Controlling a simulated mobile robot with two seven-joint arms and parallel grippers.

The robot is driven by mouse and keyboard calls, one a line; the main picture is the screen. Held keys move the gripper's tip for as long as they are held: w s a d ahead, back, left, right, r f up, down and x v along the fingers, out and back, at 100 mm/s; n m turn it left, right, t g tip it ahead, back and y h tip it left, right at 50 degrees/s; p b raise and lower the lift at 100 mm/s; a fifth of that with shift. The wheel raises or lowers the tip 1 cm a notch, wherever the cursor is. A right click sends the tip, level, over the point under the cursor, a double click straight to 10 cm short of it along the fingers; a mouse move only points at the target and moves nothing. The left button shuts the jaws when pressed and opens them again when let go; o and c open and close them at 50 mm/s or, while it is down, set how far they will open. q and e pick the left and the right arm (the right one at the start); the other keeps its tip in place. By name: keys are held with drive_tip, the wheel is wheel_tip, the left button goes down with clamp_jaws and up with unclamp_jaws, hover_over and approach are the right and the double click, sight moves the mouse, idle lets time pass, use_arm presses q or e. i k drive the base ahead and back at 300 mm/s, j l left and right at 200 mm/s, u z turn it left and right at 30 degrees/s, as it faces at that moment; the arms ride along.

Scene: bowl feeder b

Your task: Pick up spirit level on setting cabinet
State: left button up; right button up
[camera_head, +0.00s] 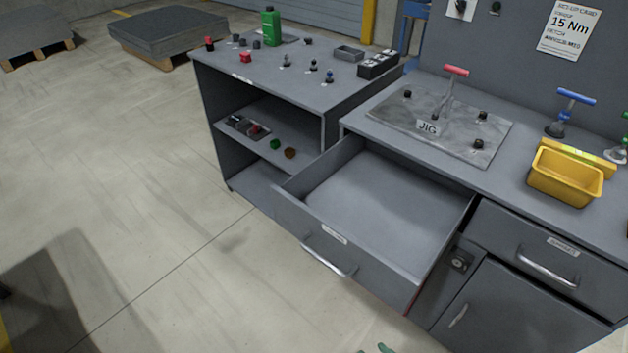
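A long yellow bar (577,155), which looks like the spirit level, lies on the right part of the grey cabinet top (525,140). It is behind a yellow bin (566,178), which hides part of its front side.
An open, empty-looking drawer (380,205) juts out from the cabinet's left part. A jig plate (440,120) lies on top. A lower shelf unit (270,75) with small parts is left.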

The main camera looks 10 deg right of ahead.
sight(608, 169)
drive_tip(key=z, duration=1.8)
drive_tip(key=u, duration=1)
drive_tip(key=l+u, duration=0.9)
